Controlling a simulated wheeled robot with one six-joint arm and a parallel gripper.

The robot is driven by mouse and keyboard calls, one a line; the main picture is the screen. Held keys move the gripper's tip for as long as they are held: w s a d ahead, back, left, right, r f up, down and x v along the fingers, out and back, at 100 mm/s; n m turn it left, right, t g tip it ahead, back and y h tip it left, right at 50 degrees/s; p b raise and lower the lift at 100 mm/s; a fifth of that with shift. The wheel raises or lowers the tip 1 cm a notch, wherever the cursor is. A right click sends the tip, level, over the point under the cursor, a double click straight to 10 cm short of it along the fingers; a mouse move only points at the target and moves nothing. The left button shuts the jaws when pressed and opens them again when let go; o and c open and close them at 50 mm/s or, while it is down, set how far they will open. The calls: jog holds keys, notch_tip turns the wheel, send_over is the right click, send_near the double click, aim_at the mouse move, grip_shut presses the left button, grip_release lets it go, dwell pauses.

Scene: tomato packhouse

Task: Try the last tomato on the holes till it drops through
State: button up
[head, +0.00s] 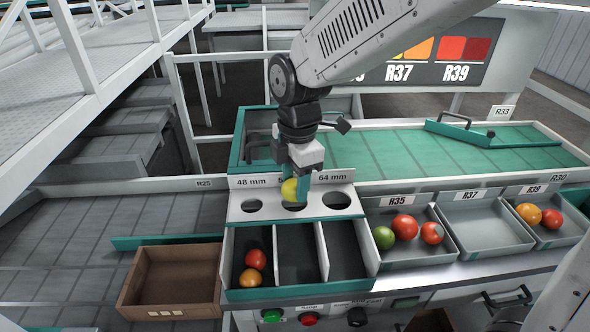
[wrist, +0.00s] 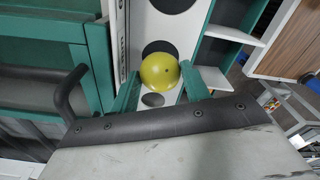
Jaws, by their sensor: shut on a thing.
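A yellow-green tomato (head: 289,190) is held between the teal fingers of my gripper (head: 297,191). It also shows in the wrist view (wrist: 159,70), between the two fingertips. The white sizing plate (head: 236,212) has three holes in a row, with "48 mm" at the left and "64 mm" at the right. The tomato is in front of the plate's middle hole (head: 295,207) in the head view and looks above the plate; its exact height is unclear. The left hole (head: 251,206) and right hole (head: 336,201) are open and empty.
Below the plate are three compartments; the left one (head: 236,270) holds a red and an orange tomato, the others look empty. Trays R35 (head: 448,252) and R39 (head: 561,238) hold tomatoes; tray R37 (head: 487,226) is empty. A brown box (head: 135,283) stands left.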

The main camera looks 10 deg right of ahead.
jog(key=shift+f, duration=0.3)
dwell(0.5)
jog(key=o, duration=0.8)
jog(key=shift+r, duration=0.1)
dwell(1.0)
jog(key=shift+r, duration=3.45)
